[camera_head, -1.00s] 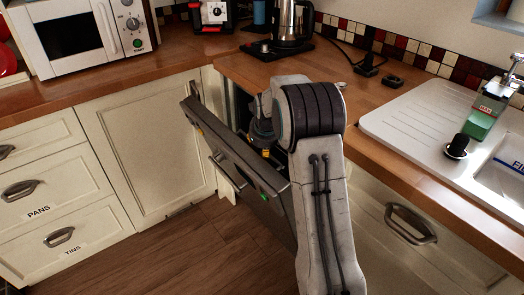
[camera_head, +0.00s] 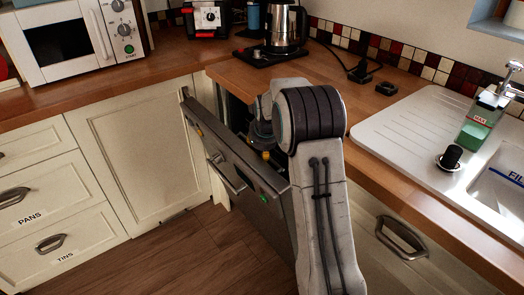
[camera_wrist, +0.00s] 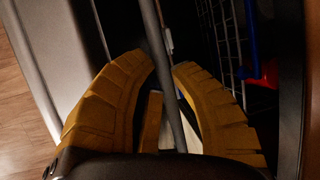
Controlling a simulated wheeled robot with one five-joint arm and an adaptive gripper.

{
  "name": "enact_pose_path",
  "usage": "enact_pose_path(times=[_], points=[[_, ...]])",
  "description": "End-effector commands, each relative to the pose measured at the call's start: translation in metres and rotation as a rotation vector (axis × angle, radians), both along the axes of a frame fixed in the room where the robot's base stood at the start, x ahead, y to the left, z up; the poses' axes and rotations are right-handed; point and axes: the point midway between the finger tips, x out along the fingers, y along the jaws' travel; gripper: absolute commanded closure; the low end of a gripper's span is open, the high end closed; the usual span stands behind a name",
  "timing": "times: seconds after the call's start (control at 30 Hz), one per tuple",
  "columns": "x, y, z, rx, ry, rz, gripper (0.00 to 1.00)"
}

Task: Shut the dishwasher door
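The dishwasher door (camera_head: 225,165) is a dark metallic panel with a bar handle. It stands partly open, tilted out from under the counter in the head view. My arm reaches over its right part. My gripper (camera_head: 265,155) is mostly hidden behind the door, on its inner side; only bits of yellow show. In the wrist view, the two yellow fingers of my gripper (camera_wrist: 167,65) curve towards each other with a thin grey bar (camera_wrist: 165,55) between their tips. Whether they grip it is unclear. A dishwasher rack (camera_wrist: 230,40) shows dimly at the right.
A white cupboard (camera_head: 150,155) and drawers (camera_head: 50,205) stand left of the door. The wooden worktop (camera_head: 385,105) and sink (camera_head: 490,180) are at the right. A kettle (camera_head: 287,28) and microwave (camera_head: 70,40) stand on the worktops. The wooden floor (camera_head: 200,255) before the door is clear.

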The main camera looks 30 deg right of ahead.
Motion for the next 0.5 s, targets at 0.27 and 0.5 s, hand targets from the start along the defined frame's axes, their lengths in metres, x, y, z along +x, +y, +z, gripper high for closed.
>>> enact_pose_path(times=[0.27, 0.5], points=[[-0.0045, -0.0005, -0.0087, 0.008, 0.02, -0.009, 0.5], [-0.0037, -0.0003, -0.0043, 0.006, 0.013, -0.007, 0.5]])
